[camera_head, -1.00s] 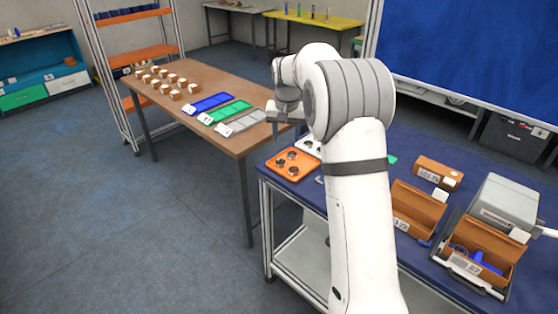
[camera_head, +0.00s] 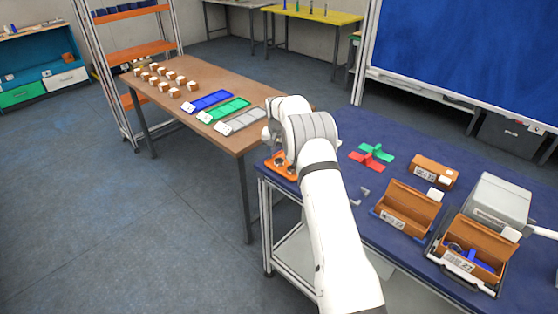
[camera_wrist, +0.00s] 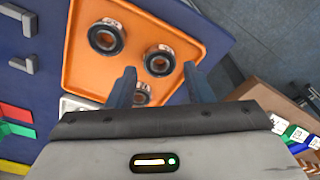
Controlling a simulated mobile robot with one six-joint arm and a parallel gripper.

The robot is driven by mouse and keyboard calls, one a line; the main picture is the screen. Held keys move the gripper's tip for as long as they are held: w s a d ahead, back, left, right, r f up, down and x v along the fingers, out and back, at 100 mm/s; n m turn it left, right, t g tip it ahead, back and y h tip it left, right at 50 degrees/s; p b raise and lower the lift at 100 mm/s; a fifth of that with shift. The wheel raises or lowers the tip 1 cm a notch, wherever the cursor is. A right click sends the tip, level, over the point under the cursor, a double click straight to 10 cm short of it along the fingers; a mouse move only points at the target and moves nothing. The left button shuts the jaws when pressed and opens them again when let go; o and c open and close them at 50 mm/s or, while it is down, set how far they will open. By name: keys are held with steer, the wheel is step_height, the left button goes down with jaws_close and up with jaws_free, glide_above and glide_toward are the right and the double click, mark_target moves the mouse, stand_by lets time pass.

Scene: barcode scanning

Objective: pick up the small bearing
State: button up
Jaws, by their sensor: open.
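An orange tray (camera_wrist: 85,62) holds dark round bearings with open centres. In the head view the tray (camera_head: 268,164) is partly hidden behind my arm, and my gripper is hidden.
Grey brackets (camera_wrist: 25,64) lie beside the tray on the blue table. The wooden table (camera_head: 235,141) with coloured trays is beyond, at left.

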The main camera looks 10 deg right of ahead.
mark_target(279, 162)
steer(key=shift+w+f, duration=0.15)
steer(key=shift+f, duration=1.05)
steer(key=shift+d, duration=0.1)
steer(key=c, duration=0.8)
steer(key=shift+r, duration=0.1)
